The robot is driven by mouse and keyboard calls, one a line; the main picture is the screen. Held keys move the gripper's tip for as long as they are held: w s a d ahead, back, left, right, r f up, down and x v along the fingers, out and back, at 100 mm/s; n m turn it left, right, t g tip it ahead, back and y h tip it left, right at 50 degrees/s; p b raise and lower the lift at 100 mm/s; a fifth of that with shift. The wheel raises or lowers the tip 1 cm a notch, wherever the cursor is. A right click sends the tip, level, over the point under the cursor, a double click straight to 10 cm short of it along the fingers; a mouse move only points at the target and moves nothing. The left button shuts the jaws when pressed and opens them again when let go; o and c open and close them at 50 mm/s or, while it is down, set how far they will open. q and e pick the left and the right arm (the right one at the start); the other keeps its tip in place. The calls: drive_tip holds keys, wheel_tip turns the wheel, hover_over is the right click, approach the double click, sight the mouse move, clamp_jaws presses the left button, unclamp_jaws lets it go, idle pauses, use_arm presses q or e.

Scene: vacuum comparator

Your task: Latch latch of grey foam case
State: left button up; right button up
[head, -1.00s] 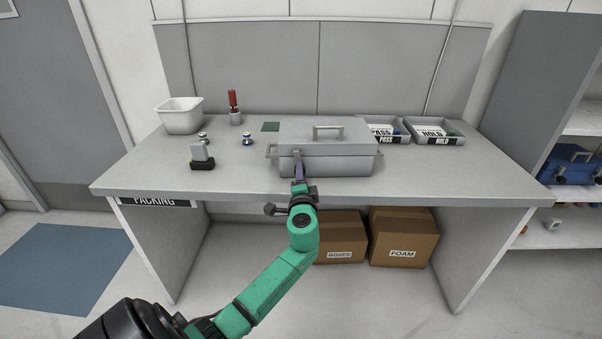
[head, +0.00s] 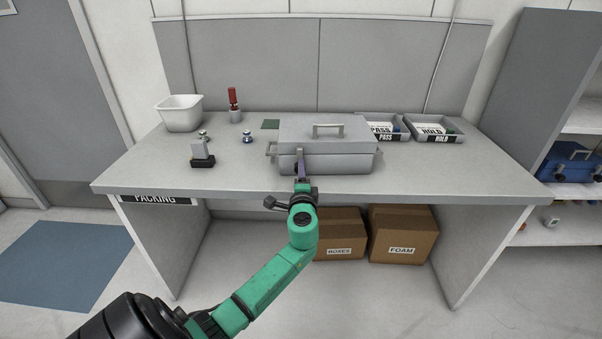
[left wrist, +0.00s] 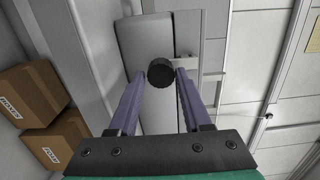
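The grey foam case (head: 345,162) stands on the bench with its lid down and a handle on top. It also shows in the left wrist view (left wrist: 150,42), turned on its side. A round black knob (left wrist: 161,72), apparently part of the case's latch, is at the case front. My left gripper (head: 300,164) is at the case's front face, left of its middle. In the left wrist view its two purple fingers (left wrist: 160,80) are apart, one on each side of the knob; contact cannot be told. The latch's state is unclear. My right gripper is out of view.
On the bench (head: 240,180) stand a white bin (head: 181,114), a red-handled tool (head: 233,100), a small device (head: 201,153) and metal weights. PASS (head: 383,131) and HOLD (head: 435,134) trays are right of the case. Cardboard boxes (head: 402,238) stand under the bench.

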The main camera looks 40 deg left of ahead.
use_arm(q)
drive_tip(key=shift+o, duration=1)
drive_tip(key=b+v, duration=0.1)
drive_tip(key=v, duration=1.3)
drive_tip(key=shift+s+d, duration=0.2)
